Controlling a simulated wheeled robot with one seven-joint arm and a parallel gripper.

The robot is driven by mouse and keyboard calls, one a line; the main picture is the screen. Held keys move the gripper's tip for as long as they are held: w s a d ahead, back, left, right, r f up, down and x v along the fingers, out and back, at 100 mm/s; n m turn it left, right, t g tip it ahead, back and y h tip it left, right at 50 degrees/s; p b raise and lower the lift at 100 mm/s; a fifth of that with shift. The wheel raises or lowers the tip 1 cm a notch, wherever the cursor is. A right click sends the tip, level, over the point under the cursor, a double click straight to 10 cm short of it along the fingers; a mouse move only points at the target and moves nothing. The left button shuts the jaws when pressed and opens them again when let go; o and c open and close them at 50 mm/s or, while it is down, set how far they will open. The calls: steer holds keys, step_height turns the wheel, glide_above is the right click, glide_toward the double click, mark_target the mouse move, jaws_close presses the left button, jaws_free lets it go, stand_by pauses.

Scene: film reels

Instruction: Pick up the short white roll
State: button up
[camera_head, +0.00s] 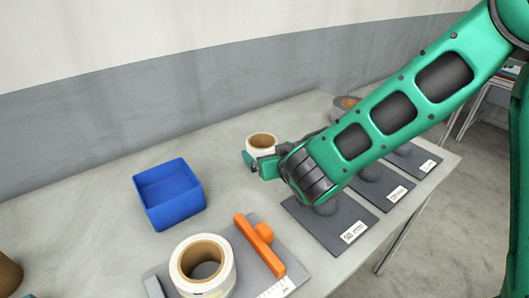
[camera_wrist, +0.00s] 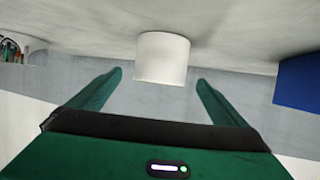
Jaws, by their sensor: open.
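A short white roll (camera_head: 262,144) with a tan core stands upright on the table just beyond my gripper (camera_head: 258,163). In the wrist view, the white roll (camera_wrist: 162,58) appears between my two green fingers, centred and a little ahead of the fingertips. My gripper is open and empty, with a gap on each side of the roll. A second, larger-looking white roll (camera_head: 186,272) with a brown core is on a grey mat at the front.
A blue open box (camera_head: 169,215) stands left of my gripper. An orange holder (camera_head: 257,247) is on the front grey mat (camera_head: 278,288). Grey mats (camera_head: 316,237) with dark rounded items line the right edge. A tan roll (camera_head: 345,102) is partly hidden behind my arm.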

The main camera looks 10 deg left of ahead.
mark_target(258, 143)
steer(key=shift+x, duration=3.4)
steer(key=c, duration=1.3)
steer(key=shift+r, duration=0.1)
